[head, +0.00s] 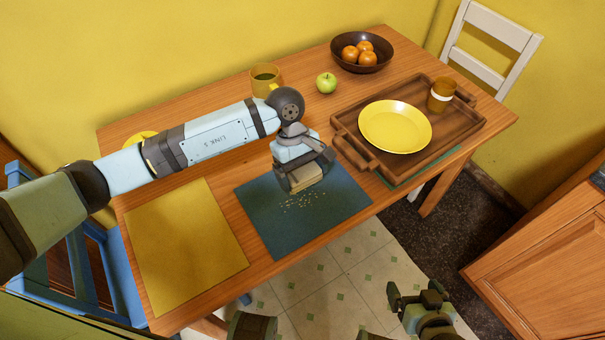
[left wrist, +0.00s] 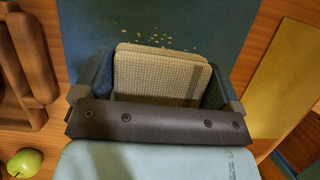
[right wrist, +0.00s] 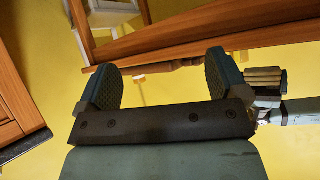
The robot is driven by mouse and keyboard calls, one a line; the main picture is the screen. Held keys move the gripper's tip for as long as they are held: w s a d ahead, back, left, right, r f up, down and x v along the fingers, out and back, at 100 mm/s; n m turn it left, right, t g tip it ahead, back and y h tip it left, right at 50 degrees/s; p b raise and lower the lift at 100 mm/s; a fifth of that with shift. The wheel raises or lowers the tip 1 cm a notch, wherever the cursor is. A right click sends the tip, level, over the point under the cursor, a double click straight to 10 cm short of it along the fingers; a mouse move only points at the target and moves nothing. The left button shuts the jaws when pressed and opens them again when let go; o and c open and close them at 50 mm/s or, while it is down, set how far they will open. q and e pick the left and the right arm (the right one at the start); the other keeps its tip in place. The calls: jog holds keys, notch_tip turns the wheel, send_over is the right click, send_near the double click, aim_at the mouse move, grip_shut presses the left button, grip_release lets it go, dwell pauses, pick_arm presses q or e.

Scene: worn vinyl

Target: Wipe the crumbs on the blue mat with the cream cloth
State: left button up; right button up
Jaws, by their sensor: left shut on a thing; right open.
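The blue mat (head: 262,222) lies on the table, and it also shows in the left wrist view (left wrist: 210,20). Crumbs (head: 300,202) lie scattered near the middle of the mat; they also show in the left wrist view (left wrist: 160,38). My left gripper (head: 303,180) is shut on the folded cream cloth (head: 307,180), over the upper part of the mat beside the crumbs. The cloth fills the space between the fingers in the left wrist view (left wrist: 160,76). I cannot tell whether the cloth touches the mat. My right gripper (head: 420,292) is open and empty, off the table's front edge.
A wooden tray (head: 348,142) with a yellow plate (head: 395,127) and a cup (head: 441,95) stands right of the mat. A green apple (head: 326,83), a mug (head: 266,78) and a bowl of oranges (head: 386,66) stand behind. A yellow mat (head: 185,245) lies left.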

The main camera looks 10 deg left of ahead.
pick_arm(q)
jog(key=shift+f+b, duration=0.1)
jog(key=shift+b, duration=0.55)
notch_tip(320, 180, down, 4)
jog(key=b, duration=0.3)
jog(key=shift+b, duration=0.35)
jog(key=shift+f+b, duration=0.4)
jog(key=shift+f, duration=0.05)
pick_arm(e)
notch_tip(320, 180, down, 2)
jog(key=shift+w+a+f+n+t, duration=0.1)
jog(key=shift+w+n+t, duration=0.05)
jog(key=shift+n+t, duration=0.15)
pick_arm(q)
jog(key=shift+b, duration=0.35)
pick_arm(e)
jog(key=shift+f, duration=0.6)
pick_arm(q)
jog(key=shift+f, duration=0.1)
